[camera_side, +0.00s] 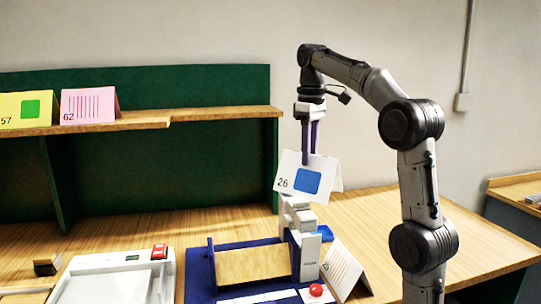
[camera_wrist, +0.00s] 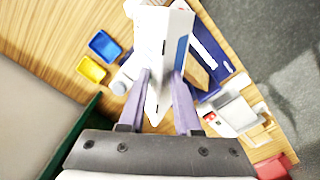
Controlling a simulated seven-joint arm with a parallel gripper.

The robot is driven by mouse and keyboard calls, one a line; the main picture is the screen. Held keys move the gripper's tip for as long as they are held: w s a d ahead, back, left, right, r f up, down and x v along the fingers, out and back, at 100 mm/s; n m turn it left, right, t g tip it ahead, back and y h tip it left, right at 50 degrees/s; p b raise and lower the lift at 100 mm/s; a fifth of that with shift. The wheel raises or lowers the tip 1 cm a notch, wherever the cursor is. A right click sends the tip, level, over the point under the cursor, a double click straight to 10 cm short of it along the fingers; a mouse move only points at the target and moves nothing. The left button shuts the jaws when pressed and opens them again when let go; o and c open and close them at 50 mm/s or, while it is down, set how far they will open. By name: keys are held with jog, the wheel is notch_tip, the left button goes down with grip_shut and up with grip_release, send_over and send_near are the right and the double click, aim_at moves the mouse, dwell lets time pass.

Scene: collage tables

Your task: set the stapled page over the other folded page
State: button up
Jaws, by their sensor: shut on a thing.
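The white folded page marked 26 with a blue square (camera_side: 299,179) hangs in the air, fold up, in my gripper (camera_side: 309,155). In the wrist view my gripper (camera_wrist: 162,85) has a finger on each side of its fold (camera_wrist: 165,60); small dark marks like staples show along the fold. Another white folded page with thin reddish lines (camera_side: 343,268) stands like a tent on the table at the lower right in the side view, below and right of the held page and apart from it. I cannot pick this other page out in the wrist view.
A white upright device (camera_side: 301,240) stands below the held page, beside a wooden block (camera_side: 250,264) on a blue base. A red ball-shaped knob (camera_side: 316,290) is close to the standing page. Yellow (camera_side: 26,109) and pink (camera_side: 90,106) folded pages stand on the shelf. Free tabletop lies at right.

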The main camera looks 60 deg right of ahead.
jog(key=s+d+f+m, duration=0.1)
jog(key=s+d+m, duration=0.2)
jog(key=s+m, duration=0.65)
jog(key=n, duration=0.2)
send_near(349, 253)
jog(key=shift+m, duration=0.25)
jog(key=shift+f, duration=4.05)
jog(key=o, duration=1)
jog(key=shift+r, duration=0.1)
jog(key=shift+r, duration=2.9)
